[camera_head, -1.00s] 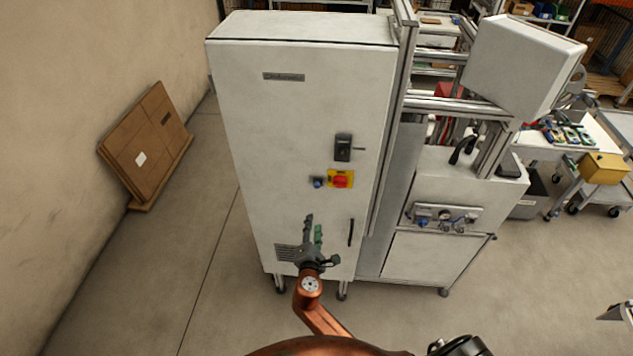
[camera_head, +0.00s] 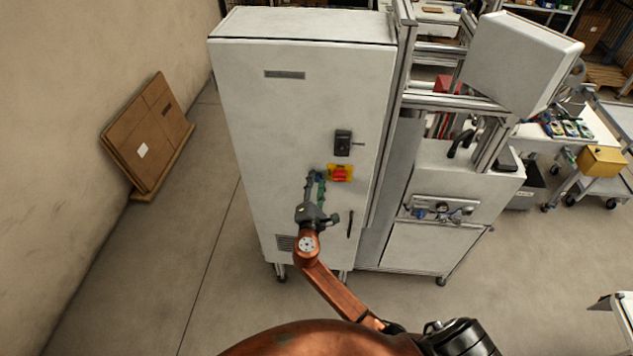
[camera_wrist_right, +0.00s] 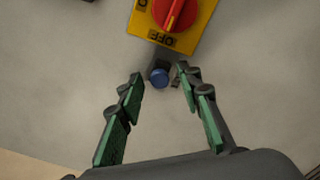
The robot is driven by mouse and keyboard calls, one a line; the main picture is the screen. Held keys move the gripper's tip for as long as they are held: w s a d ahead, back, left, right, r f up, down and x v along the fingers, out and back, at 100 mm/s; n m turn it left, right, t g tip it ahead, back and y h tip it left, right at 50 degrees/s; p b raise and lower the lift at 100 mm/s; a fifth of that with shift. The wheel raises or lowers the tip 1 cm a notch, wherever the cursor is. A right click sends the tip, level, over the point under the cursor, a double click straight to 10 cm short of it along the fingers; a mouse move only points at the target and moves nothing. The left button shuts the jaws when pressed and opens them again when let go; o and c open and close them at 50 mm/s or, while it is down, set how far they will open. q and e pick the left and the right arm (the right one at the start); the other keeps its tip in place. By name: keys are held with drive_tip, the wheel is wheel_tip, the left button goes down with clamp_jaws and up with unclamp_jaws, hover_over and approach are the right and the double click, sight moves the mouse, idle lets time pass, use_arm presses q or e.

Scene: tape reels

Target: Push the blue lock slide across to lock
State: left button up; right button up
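The blue lock slide (camera_wrist_right: 159,78) shows in the right wrist view as a small round blue end on a dark mount, just below the yellow plate of the red rotary switch (camera_wrist_right: 174,12). My right gripper (camera_wrist_right: 158,73) is open, with green-padded fingers. In that view the blue end lies between its fingertips, and I see no finger closed on it. In the head view my right gripper (camera_head: 316,177) is in front of the cabinet, just left of the red switch (camera_head: 340,173), and hides the blue slide. My left gripper is not in view.
The tall light cabinet (camera_head: 290,120) has a black handle (camera_head: 343,143) above the switch and a slim black handle (camera_head: 350,224) lower down. A machine frame (camera_head: 440,103) stands close on its right. Flat cardboard (camera_head: 148,135) leans on the left wall. The floor between is clear.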

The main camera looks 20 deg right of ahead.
drive_tip(key=shift+c, duration=0.7)
clamp_jaws()
